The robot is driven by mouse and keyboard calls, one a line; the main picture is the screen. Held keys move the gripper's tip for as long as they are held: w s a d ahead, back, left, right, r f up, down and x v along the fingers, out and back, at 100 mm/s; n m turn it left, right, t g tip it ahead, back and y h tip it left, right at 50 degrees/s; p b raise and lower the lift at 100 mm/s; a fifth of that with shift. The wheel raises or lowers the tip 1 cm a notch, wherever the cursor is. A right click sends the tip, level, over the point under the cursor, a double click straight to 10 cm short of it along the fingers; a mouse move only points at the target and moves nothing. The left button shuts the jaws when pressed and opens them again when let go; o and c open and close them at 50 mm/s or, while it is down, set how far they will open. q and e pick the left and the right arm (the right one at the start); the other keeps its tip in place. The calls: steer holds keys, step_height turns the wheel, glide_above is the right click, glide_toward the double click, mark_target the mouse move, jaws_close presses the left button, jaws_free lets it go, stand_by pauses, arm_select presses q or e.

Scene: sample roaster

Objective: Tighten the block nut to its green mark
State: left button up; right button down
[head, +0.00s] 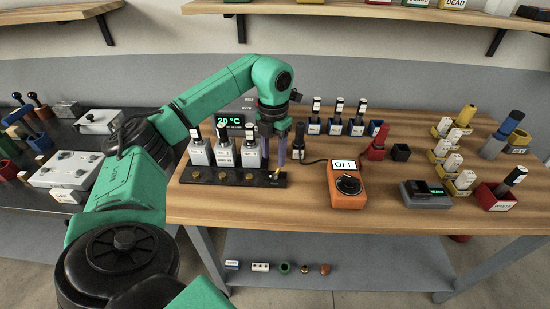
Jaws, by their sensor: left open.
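I cannot tell whether the fingers touch anything. My right gripper is not in view.
A display (230,122) reading 20 °C stands behind the bottles. A dark-capped vial (299,142) is close right of my left gripper. An orange box (346,190) marked OFF and a dark scale (425,194) stand further right. Bare wood lies between them.

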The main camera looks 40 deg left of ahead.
mark_target(275, 172)
arm_select(q)
steer(key=f, duration=0.6)
steer(key=shift+w+p, duration=0.35)
steer(key=shift+w, duration=0.05)
steer(key=shift+s+f, duration=0.1)
steer(key=shift+f, duration=0.25)
jaws_close()
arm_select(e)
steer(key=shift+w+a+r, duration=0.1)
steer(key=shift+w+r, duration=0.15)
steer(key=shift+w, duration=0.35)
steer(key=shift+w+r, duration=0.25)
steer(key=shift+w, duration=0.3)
